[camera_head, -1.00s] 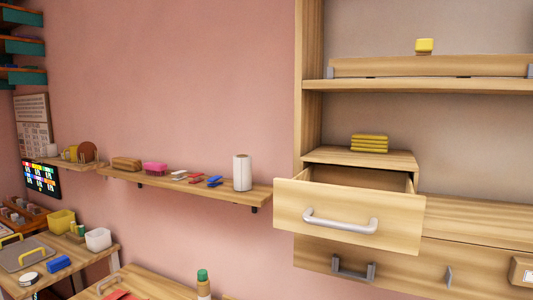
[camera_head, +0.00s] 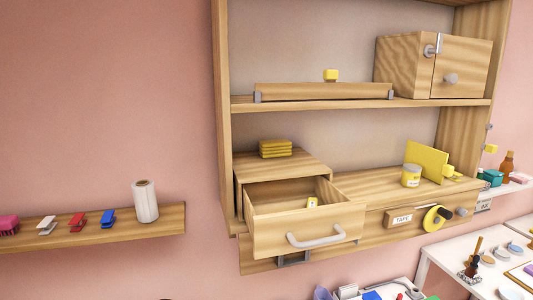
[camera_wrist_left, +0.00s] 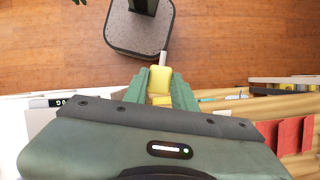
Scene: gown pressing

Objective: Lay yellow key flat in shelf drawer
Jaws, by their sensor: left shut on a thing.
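The shelf drawer (camera_head: 290,238) stands pulled open in the head view, below a wooden box top with a stack of yellow blocks. Inside it, a small white and yellow item (camera_head: 312,202) shows near the right wall; it is too small to identify. In the left wrist view my left gripper (camera_wrist_left: 158,91) is shut on the yellow key (camera_wrist_left: 160,76). Its yellow head sits between the green fingers and its grey shaft points away from them. Neither gripper shows in the head view, so the key's position relative to the drawer cannot be told.
A yellow stack (camera_head: 275,148) rests above the drawer. A wall shelf (camera_head: 100,232) with clips and a white roll (camera_head: 146,201) is at left.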

